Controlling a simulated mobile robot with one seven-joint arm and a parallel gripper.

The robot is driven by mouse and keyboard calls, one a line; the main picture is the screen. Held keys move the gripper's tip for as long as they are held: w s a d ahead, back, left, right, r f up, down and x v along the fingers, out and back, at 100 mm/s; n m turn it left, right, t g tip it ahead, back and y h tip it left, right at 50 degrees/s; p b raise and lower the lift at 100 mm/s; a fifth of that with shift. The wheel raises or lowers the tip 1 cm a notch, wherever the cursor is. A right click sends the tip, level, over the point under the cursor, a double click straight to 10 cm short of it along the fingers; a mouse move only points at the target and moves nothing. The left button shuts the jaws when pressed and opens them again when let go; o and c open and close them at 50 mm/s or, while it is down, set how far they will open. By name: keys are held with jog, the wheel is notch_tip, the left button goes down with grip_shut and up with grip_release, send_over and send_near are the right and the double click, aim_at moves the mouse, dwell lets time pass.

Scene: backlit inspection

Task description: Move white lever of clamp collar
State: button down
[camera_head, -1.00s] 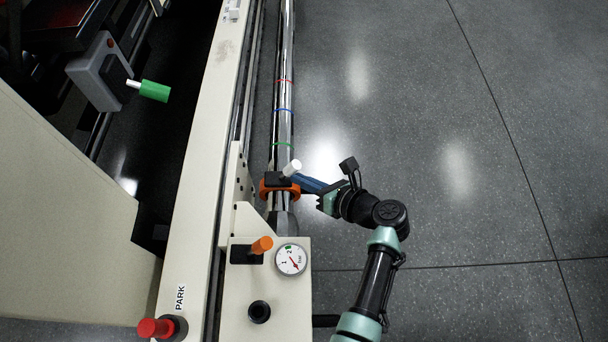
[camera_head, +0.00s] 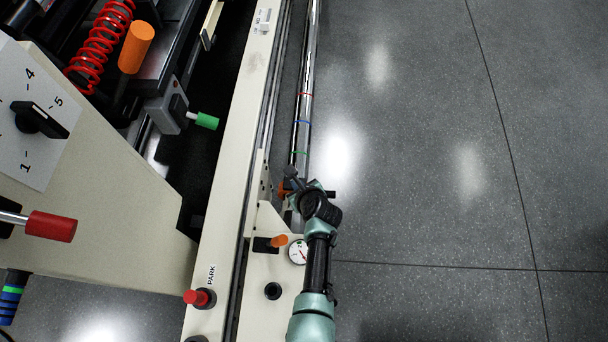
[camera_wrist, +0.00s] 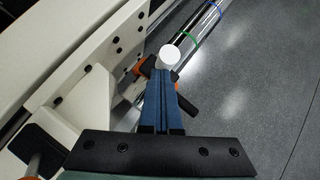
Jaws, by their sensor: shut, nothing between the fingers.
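In the wrist view the white lever (camera_wrist: 169,55) shows as a round white end just past my fingertips. My gripper (camera_wrist: 170,80) is shut, its blue fingers together and empty, with the tips right at the lever; I cannot tell whether they touch. The orange clamp collar (camera_wrist: 146,68) sits around the chrome bar, partly hidden behind the lever and my fingers. In the head view only a bit of the orange collar (camera_head: 282,188) shows beside my arm; the lever and my fingers are hidden there.
The chrome bar (camera_head: 306,80) carries red, blue and green rings. A cream panel holds an orange-handled lever (camera_head: 279,240), a gauge (camera_head: 298,252) and a red knob (camera_head: 196,297). A cream rail (camera_head: 235,150) runs left of the bar. Open floor lies to the right.

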jog(key=shift+a+f+h+p, duration=0.1)
jog(key=shift+a+h+p, duration=0.3)
jog(key=shift+a+p, duration=0.95)
jog(key=shift+a+f, duration=0.1)
jog(key=shift+a, duration=0.4)
dwell(0.6)
